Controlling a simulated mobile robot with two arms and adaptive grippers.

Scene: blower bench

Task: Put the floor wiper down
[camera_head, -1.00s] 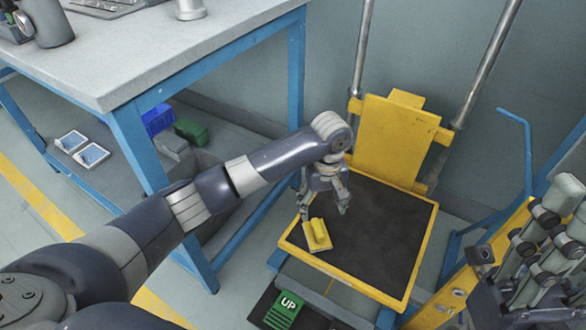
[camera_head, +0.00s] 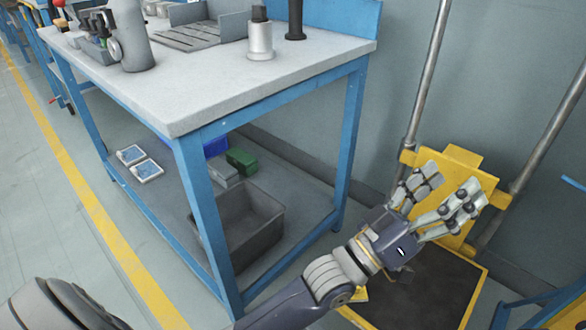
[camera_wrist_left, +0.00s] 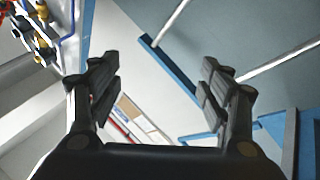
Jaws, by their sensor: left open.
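My left gripper (camera_head: 447,186) is open, with its fingers spread and pointing up and away in front of the yellow back plate of the lift. It also shows open and empty in the left wrist view (camera_wrist_left: 160,82). The yellow-framed lift platform with its dark mat (camera_head: 430,290) lies below the gripper. The floor wiper is mostly hidden behind my left forearm in the head view. A small yellow piece (camera_head: 359,295) shows beside the forearm and may be part of it. My right gripper is not in view.
A blue-framed bench (camera_head: 200,110) stands to the left, with a grey flask (camera_head: 130,40) and a silver cylinder (camera_head: 261,40) on top. Its lower shelf holds a grey bin (camera_head: 243,225) and a green box (camera_head: 241,160). Steel posts (camera_head: 425,85) rise beside the lift.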

